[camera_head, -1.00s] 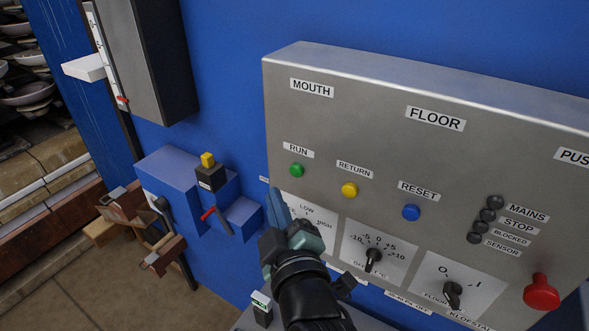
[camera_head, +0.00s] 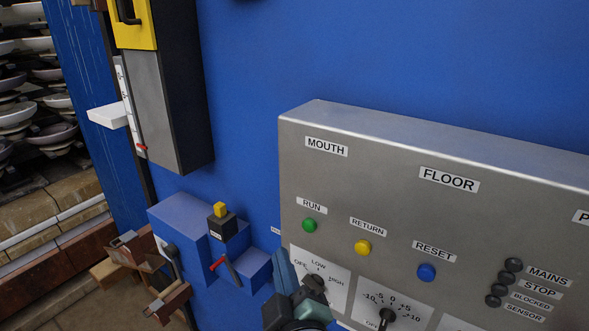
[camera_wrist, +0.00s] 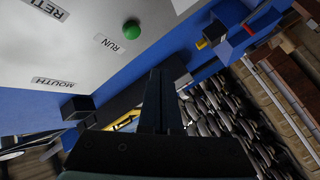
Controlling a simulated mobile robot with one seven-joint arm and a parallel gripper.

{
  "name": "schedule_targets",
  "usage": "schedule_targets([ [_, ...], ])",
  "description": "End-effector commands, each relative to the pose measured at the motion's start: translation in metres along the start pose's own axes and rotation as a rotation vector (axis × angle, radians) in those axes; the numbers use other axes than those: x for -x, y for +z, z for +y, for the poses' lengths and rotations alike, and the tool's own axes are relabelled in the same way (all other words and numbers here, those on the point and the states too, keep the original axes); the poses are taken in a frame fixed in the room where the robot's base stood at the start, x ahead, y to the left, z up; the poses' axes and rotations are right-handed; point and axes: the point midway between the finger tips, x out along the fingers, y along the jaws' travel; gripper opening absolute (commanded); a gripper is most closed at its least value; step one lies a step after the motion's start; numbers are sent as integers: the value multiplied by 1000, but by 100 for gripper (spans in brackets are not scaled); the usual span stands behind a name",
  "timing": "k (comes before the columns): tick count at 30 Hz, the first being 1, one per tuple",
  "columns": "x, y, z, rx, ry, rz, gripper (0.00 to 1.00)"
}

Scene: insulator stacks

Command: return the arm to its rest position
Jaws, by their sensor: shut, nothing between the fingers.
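My gripper (camera_head: 286,278) shows at the bottom of the head view, in front of the lower left part of the grey control panel (camera_head: 400,190). Its blue fingers point up and are closed together, with nothing between them. They partly cover the dial plate marked OFF, LOW and HIGH (camera_head: 333,280). In the wrist view the dark fingers (camera_wrist: 158,85) are also together, with the panel face (camera_wrist: 60,70) to their left. I cannot tell whether the fingers touch the panel. Most of my arm is below the head view.
The panel carries a green RUN button (camera_head: 309,225), a yellow RETURN button (camera_head: 362,247) and a blue RESET button (camera_head: 426,271). Left of it, a blue stepped block (camera_head: 185,225) with a red lever (camera_head: 232,270) juts from the blue wall. Dish stacks (camera_head: 35,110) stand far left.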

Motion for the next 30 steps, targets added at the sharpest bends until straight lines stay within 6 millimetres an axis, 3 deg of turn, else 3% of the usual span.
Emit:
schedule_targets([
  [4, 0, -40, 45, -115, 127, 84, 0],
  [7, 14, -85, 93, -252, 254, 198, 0],
  [12, 67, -157, 166, -492, 431, 448, 0],
  [15, 102, -187, 193, -601, 488, 587, 0],
  [18, 128, -205, 209, -673, 517, 687, 0],
  [21, 141, -214, 216, -712, 526, 739, 0],
  [30, 144, -216, 218, -718, 528, 747, 0],
])
